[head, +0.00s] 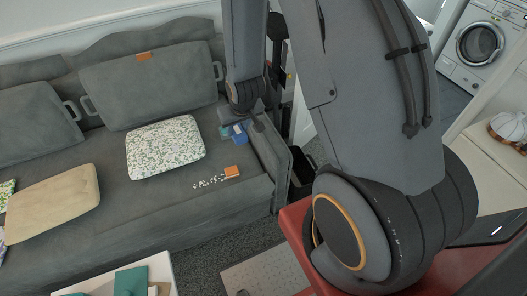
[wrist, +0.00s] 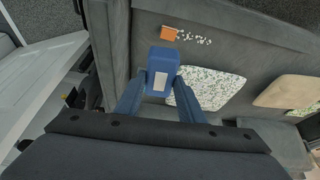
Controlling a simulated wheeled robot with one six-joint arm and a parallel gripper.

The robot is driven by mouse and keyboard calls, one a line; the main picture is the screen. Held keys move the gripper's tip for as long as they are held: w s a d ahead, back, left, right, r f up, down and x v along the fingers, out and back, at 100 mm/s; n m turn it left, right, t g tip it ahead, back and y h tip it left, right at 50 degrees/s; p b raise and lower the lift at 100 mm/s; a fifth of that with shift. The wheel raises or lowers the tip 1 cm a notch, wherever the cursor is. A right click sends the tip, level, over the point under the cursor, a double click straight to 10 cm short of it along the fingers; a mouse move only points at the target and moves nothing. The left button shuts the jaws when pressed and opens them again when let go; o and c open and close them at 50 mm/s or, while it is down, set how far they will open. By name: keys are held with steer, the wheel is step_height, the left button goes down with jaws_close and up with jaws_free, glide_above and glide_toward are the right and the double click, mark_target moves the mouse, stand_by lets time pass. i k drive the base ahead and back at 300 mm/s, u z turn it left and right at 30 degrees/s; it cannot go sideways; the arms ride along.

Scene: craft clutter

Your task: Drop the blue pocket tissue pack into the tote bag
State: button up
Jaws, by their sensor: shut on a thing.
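The blue tissue pack (wrist: 163,60) is held between the two blue fingertips of my gripper (wrist: 160,82) in the wrist view. It has a pale label on the side facing the camera. In the head view the blue pack (head: 240,132) shows below my arm, over the right end of the grey sofa; its height above the seat is hard to tell. I cannot clearly make out the tote bag. A dark, open-topped container (head: 303,170) stands beside the sofa's right arm; I cannot tell whether it is the bag.
The grey sofa (head: 150,215) holds a speckled cushion (head: 165,147), a beige cushion (head: 50,205) and an orange box (head: 232,172) with white bits scattered beside it. A white table (head: 100,287) with teal items is at the front. A washing machine (head: 480,45) stands far right.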

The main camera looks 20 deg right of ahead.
mark_target(295, 176)
steer(key=z, duration=1.35)
steer(key=k, duration=0.25)
steer(key=u, duration=0.3)
